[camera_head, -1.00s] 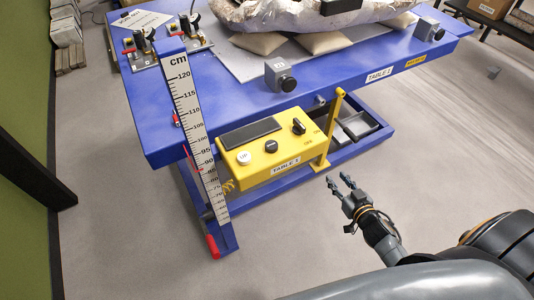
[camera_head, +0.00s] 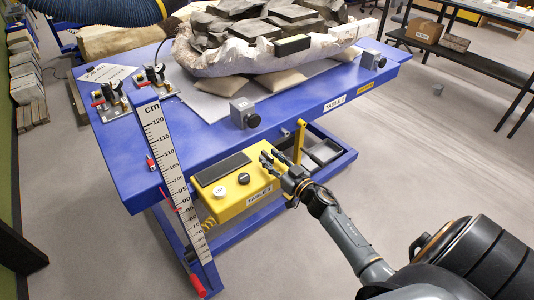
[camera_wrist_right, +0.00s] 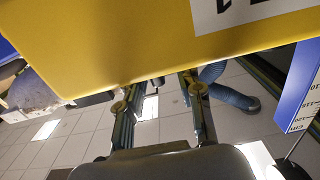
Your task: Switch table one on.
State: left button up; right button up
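The yellow control box (camera_head: 227,210) labelled TABLE 1 hangs at the front edge of the blue table one (camera_head: 130,175). On its top are a dark display (camera_head: 222,168), a white UP button (camera_head: 219,191) and a black button (camera_head: 243,178). The rotary on/off switch at its right end is hidden behind my right gripper (camera_head: 269,161). That gripper is at the box's right end, fingers apart and empty; contact cannot be told. In the right wrist view the box (camera_wrist_right: 120,50) fills the top, with the gripper's spread fingers (camera_wrist_right: 158,95) below it. My left gripper is not in view.
A height ruler (camera_head: 170,165) stands left of the box. A yellow post (camera_head: 299,140) stands just right of the gripper. A grey cube-shaped device (camera_head: 243,113) sits on the table edge above. A wrapped fossil block (camera_head: 215,60) lies behind. Floor at right is clear.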

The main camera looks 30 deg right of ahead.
jog(key=shift+w, duration=1.15)
jog(key=shift+a, duration=0.1)
grip_shut()
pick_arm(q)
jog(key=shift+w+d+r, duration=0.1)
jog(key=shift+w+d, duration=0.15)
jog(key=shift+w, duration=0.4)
